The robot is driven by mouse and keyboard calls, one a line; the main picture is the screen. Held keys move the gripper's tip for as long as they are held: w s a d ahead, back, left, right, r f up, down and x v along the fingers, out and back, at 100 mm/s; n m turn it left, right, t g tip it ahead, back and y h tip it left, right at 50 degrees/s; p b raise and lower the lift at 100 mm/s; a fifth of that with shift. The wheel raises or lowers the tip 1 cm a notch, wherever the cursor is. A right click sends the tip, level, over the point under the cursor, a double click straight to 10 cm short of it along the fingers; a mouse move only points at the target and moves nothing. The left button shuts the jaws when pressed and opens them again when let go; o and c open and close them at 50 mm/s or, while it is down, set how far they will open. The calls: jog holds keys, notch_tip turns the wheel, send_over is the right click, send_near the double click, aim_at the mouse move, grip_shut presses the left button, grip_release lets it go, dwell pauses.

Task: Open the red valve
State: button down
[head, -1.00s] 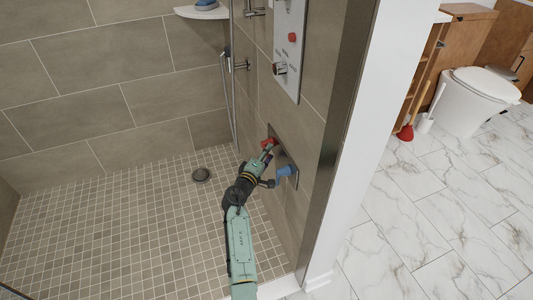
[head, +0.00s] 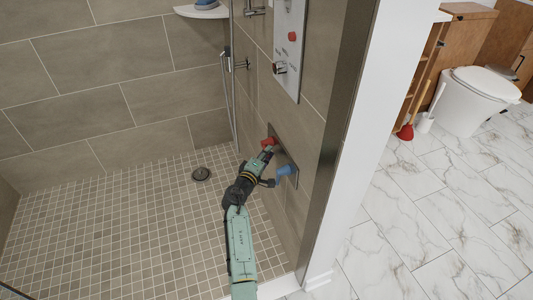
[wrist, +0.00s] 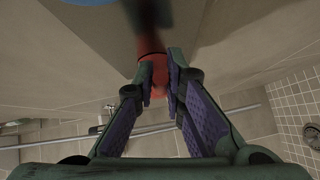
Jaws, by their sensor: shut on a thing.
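The red valve (head: 269,141) is a small red handle on a metal plate low on the shower's right wall. A blue valve (head: 286,170) sits on the same plate, nearer to me. My gripper (head: 264,151) is at the red valve, with the arm reaching in from below. In the wrist view, the red valve (wrist: 154,76) stands between my gripper's fingertips (wrist: 160,84), which are closed on it. The fingers hide part of the handle. A blurred dark and red part of the valve shows above the fingertips.
The metal plate (head: 294,184) is flush with the tiled wall. A control panel (head: 290,50) with knobs is above it. A drain (head: 201,174) lies in the tiled floor, which is otherwise clear. A wall edge (head: 340,130) stands to the right.

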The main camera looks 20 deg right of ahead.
jog(key=shift+r+p, duration=0.45)
jog(key=shift+p, duration=0.35)
jog(key=shift+n+g+y+p, duration=0.3)
jog(key=shift+p, duration=0.35)
jog(key=shift+f, duration=0.15)
jog(key=c, duration=1.6)
grip_release()
jog(key=shift+c, duration=0.2)
jog(key=v, duration=1.2)
jog(key=shift+w+a, duration=0.1)
